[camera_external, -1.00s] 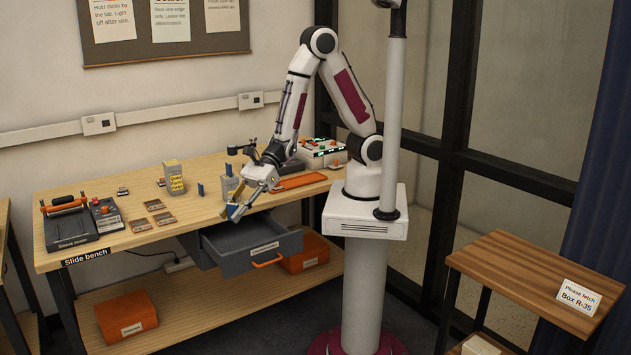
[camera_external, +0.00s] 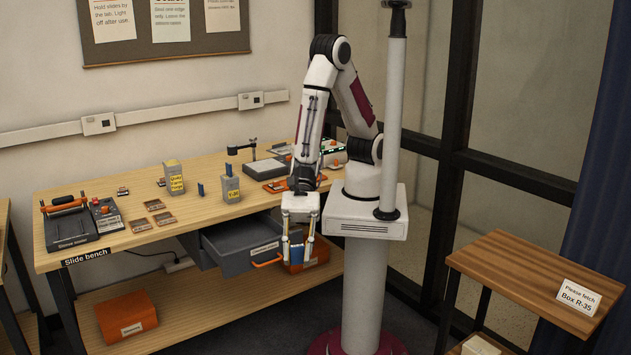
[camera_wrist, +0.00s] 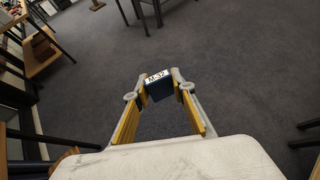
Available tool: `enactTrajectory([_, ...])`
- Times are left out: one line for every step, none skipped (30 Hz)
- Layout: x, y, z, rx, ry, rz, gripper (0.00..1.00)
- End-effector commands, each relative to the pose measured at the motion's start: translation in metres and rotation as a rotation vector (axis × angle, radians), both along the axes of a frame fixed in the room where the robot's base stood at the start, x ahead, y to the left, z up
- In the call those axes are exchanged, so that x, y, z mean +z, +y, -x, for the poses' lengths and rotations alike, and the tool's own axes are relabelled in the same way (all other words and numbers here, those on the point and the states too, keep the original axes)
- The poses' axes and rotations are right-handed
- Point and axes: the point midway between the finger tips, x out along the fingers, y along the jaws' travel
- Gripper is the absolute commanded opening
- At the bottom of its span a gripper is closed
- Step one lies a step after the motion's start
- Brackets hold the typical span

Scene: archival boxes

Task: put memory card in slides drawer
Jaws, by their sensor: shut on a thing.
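A small dark blue memory card (camera_wrist: 161,89) with a white label that seems to read "M-32" sits between my fingertips in the wrist view. My gripper (camera_external: 297,262) is shut on it and points down, and the card shows as a blue patch (camera_external: 296,254) in the external view. The grey drawer (camera_external: 225,256) under the bench is pulled open, with a white label and an orange handle (camera_external: 268,263). My gripper is just right of the drawer's front in the picture, apparently outside it. The drawer's inside shows only partly. The wrist view shows floor below the card, not the drawer.
Another blue card (camera_external: 201,188) stands on the bench beside a grey block (camera_external: 230,189) with a yellow label. Brown slides (camera_external: 154,205) lie nearby. An orange box (camera_external: 310,256) is behind my gripper on the lower shelf. A side table (camera_external: 540,265) stands right.

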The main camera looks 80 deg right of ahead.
Motion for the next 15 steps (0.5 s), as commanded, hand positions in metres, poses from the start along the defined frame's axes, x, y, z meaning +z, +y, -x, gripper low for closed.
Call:
enactTrajectory([-0.002, 0.006, 0.015, 0.032, 0.000, 0.000, 0.08])
enactTrajectory([-0.002, 0.008, 0.023, 0.047, 0.001, 0.000, 0.08])
enactTrajectory([-0.003, 0.012, 0.033, 0.069, 0.000, 0.000, 0.08])
enactTrajectory([-0.004, 0.014, 0.041, 0.085, 0.001, 0.000, 0.08])
enactTrajectory([-0.005, 0.016, 0.049, 0.101, 0.001, 0.000, 0.08])
enactTrajectory([-0.006, 0.019, 0.059, 0.123, 0.000, 0.000, 0.08])
enactTrajectory([-0.006, 0.021, 0.067, 0.139, 0.000, 0.000, 0.08])
enactTrajectory([-0.007, 0.023, 0.075, 0.156, 0.001, 0.000, 0.08])
enactTrajectory([-0.008, 0.025, 0.086, 0.178, 0.000, 0.000, 0.08])
enactTrajectory([-0.009, 0.027, 0.094, 0.194, 0.000, 0.000, 0.08])
enactTrajectory([-0.009, 0.029, 0.103, 0.211, 0.000, 0.000, 0.08])
enactTrajectory([-0.010, 0.030, 0.114, 0.233, 0.000, 0.001, 0.08])
enactTrajectory([-0.011, 0.031, 0.122, 0.249, 0.001, 0.001, 0.08])
enactTrajectory([-0.012, 0.033, 0.130, 0.265, 0.001, 0.001, 0.08])
enactTrajectory([-0.013, 0.034, 0.141, 0.287, 0.000, 0.000, 0.08])
